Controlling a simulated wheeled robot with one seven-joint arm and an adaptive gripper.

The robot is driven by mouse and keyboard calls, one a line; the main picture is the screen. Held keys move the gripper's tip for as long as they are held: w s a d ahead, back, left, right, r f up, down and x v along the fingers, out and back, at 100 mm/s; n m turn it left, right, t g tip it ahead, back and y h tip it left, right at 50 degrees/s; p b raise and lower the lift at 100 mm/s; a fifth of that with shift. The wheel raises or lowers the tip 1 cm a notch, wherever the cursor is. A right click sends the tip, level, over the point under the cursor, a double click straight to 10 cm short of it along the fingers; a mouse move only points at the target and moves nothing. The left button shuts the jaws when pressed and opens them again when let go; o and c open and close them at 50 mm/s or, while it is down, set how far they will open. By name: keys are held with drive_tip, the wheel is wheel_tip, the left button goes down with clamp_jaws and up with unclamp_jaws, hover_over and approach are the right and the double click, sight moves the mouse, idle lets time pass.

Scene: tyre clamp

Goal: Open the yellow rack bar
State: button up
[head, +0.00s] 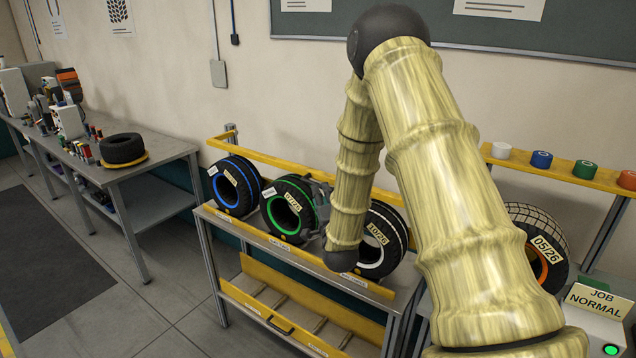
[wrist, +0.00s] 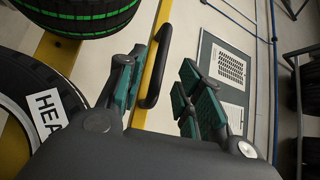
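The yellow rack bar (head: 262,156) runs along the rack's upper back, above the row of tyres, in the head view. In the wrist view the bar (wrist: 152,68) crosses the picture on a slant and carries a black handle (wrist: 157,75). My gripper (wrist: 172,52) is open, with its green-padded fingers apart. The handle appears between the two fingers in the picture; I cannot see either finger clearly touching it. In the head view my gripper (head: 322,192) is at the bar near the green-striped tyre, mostly hidden behind my arm.
Blue-striped (head: 235,186), green-striped (head: 288,208) and white-striped (head: 381,240) tyres stand on the rack close below the bar. A lower yellow board (head: 272,310) has its own black handle. An orange-rimmed tyre (head: 545,250) stands right. A workbench (head: 150,170) stands left; floor between is clear.

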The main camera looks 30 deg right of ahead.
drive_tip(key=shift+p+x, duration=0.9)
drive_tip(key=shift+x, duration=2.15)
drive_tip(key=shift+f, duration=0.1)
clamp_jaws()
